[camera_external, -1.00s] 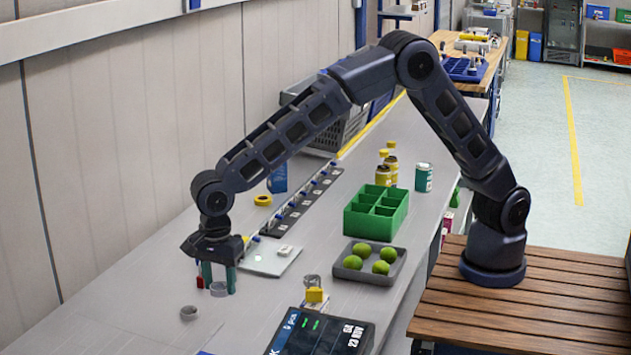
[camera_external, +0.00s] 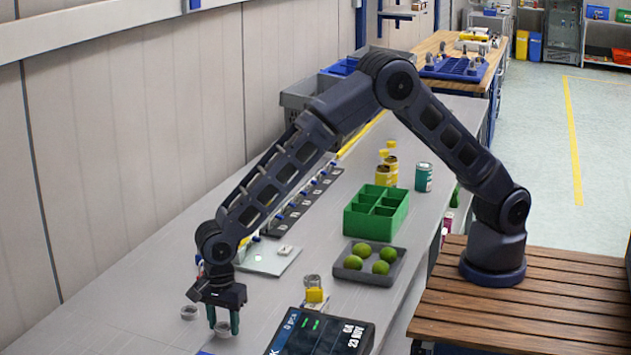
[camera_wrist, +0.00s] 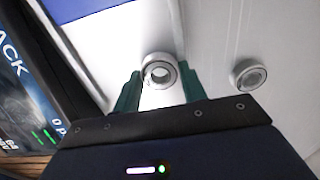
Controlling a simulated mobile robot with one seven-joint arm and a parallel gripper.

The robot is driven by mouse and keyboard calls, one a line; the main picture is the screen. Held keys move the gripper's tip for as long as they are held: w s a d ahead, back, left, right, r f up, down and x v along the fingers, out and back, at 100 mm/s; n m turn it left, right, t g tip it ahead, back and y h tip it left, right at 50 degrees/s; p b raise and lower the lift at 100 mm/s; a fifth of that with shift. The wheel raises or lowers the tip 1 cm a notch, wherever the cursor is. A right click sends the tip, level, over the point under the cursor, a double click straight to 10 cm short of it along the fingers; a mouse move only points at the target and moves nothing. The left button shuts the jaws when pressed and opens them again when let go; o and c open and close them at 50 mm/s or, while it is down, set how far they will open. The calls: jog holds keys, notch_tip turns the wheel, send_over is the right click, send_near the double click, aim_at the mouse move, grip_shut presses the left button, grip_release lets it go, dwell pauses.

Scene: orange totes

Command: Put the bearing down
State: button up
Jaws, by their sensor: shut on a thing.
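My gripper (camera_external: 223,328) is shut on a grey ring-shaped bearing (camera_external: 222,329), low over the front of the bench. In the wrist view, the bearing (camera_wrist: 160,70) sits at the tips of the two green fingers, with its open hole facing the camera. I cannot tell whether its underside touches the surface below. A second, similar bearing (camera_external: 189,312) lies on the bench to the left of the gripper. It shows to the right of the fingers in the wrist view (camera_wrist: 247,74), apart from the held one.
A dark display (camera_external: 320,334) stands right of the gripper, with a yellow item (camera_external: 315,296) behind it. A grey tray of green fruit (camera_external: 342,272) and a green divided box (camera_external: 375,222) lie farther back. The bench left of the gripper is mostly clear.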

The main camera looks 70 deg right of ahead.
aim_at(224, 326)
jog(key=shift+s+f, duration=0.1)
jog(key=shift+f, duration=0.5)
jog(key=o, duration=1)
jog(key=shift+d+f, duration=0.15)
notch_tip(224, 326, up, 14)
jog(key=shift+f, duration=0.25)
jog(key=shift+r, duration=0.1)
